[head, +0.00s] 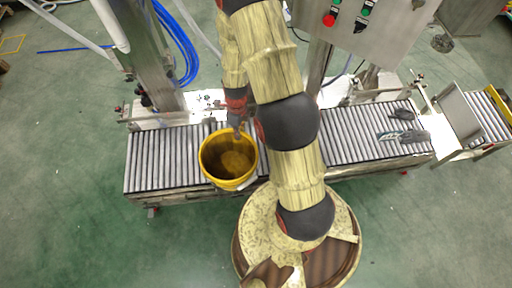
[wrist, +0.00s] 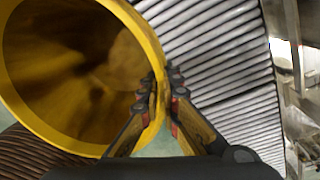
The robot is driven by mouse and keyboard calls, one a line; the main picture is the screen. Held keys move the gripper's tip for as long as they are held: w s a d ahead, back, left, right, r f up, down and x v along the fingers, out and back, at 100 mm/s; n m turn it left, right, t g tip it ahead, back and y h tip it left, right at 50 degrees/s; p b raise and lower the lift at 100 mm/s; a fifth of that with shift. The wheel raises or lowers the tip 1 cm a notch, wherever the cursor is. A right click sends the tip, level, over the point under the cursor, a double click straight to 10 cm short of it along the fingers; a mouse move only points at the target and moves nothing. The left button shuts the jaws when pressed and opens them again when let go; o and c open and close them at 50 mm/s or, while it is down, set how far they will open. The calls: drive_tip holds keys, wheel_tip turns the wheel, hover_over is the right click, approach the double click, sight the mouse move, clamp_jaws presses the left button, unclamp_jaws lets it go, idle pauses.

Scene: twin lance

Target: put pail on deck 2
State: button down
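The yellow pail (head: 204,166) is upright or nearly so, open end up, at the front edge of the left part of the roller conveyor (head: 150,160). I cannot tell whether its bottom touches the rollers. My gripper (head: 238,128) is at the pail's far rim. In the wrist view the pail (wrist: 75,133) fills the upper left, and its inside looks empty. My gripper (wrist: 161,90) has one finger inside and one outside the pail wall, closed on the rim. No marking shows which surface is deck 2.
Grey gloves (head: 403,136) lie on the right part of the conveyor. A control box (head: 365,25) and steel posts stand behind it. Blue hoses (head: 185,50) hang at the back left. The rollers left of the pail are clear, and green floor lies in front.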

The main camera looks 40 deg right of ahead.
drive_tip(key=s+d+m, duration=0.1)
drive_tip(key=s+d+f+m, duration=0.1)
drive_tip(key=m, duration=0.1)
drive_tip(key=s+d+f+m, duration=0.1)
drive_tip(key=m, duration=0.1)
drive_tip(key=shift+s+d, duration=0.1)
drive_tip(key=s+d+f+m+t+b, duration=0.1)
drive_tip(key=s+d+f+m, duration=0.2)
drive_tip(key=s+m, duration=0.6)
drive_tip(key=s+d+f+m+t, duration=0.1)
drive_tip(key=s+d+f+m, duration=0.15)
drive_tip(key=s+m, duration=0.65)
drive_tip(key=w+d+f+b, duration=0.1)
drive_tip(key=w+d+f, duration=0.3)
drive_tip(key=f, duration=0.3)
drive_tip(key=w+d+f+b, duration=0.2)
drive_tip(key=w+d+f, duration=0.2)
drive_tip(key=w+f, duration=0.2)
drive_tip(key=shift+w+d+f+m+h, duration=0.2)
drive_tip(key=shift+d+f+m+h, duration=0.1)
drive_tip(key=shift+f+h, duration=0.15)
